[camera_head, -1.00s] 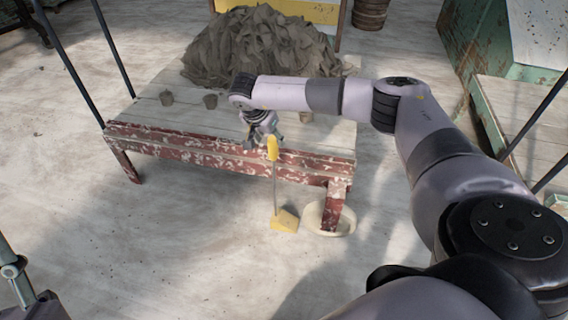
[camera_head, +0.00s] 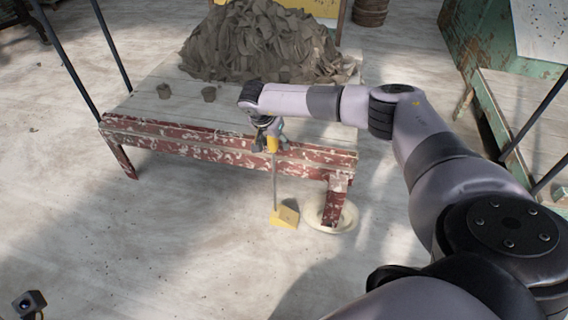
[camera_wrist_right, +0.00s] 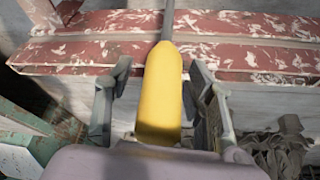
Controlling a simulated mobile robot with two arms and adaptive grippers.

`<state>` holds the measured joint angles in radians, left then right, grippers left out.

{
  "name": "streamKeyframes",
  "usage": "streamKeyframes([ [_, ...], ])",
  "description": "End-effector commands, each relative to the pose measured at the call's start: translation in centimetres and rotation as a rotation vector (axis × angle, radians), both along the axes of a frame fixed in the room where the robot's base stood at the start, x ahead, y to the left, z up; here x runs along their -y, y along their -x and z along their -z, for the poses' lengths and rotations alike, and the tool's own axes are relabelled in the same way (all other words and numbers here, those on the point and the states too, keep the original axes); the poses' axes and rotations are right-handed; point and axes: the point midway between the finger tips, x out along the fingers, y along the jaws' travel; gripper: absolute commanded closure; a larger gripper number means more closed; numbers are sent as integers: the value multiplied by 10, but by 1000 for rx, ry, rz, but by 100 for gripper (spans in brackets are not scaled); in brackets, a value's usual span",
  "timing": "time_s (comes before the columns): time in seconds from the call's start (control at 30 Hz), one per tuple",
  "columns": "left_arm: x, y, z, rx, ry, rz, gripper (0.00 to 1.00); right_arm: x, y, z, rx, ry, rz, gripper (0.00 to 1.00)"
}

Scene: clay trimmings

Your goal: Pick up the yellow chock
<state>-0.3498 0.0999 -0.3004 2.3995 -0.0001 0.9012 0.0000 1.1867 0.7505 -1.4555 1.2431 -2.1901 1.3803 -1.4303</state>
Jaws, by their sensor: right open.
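The yellow chock (camera_head: 285,217) is a wedge on the floor beside the near right leg of the low table. A thin rod rises from it to a yellow handle (camera_head: 272,144) near the table's front edge. My right gripper (camera_head: 267,140) is at the handle, pointing down. In the right wrist view the handle (camera_wrist_right: 160,92) stands between the two open fingers of my right gripper (camera_wrist_right: 160,75), with a visible gap on the left side. The gap on the right is narrower, and I cannot tell whether that finger touches. My left gripper's fingers are not in view.
A green bench (camera_head: 525,120) stands at right. Floor at left is clear.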

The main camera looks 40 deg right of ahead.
Motion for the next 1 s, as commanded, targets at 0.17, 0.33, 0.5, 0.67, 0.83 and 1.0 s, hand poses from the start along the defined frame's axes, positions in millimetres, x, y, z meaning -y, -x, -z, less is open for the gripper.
streamKeyframes([
  [0.17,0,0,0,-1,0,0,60,0,0,-1,0,0,0,59],
  [0.33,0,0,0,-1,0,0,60,0,0,-1,0,0,0,70],
  [0.5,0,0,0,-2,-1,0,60,0,0,-1,0,0,0,82],
  [0.67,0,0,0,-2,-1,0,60,0,0,-1,0,0,0,92],
  [0.83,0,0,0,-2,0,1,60,0,0,-1,-1,0,0,100],
  [1.0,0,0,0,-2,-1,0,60,0,0,-1,-1,0,0,100],
])
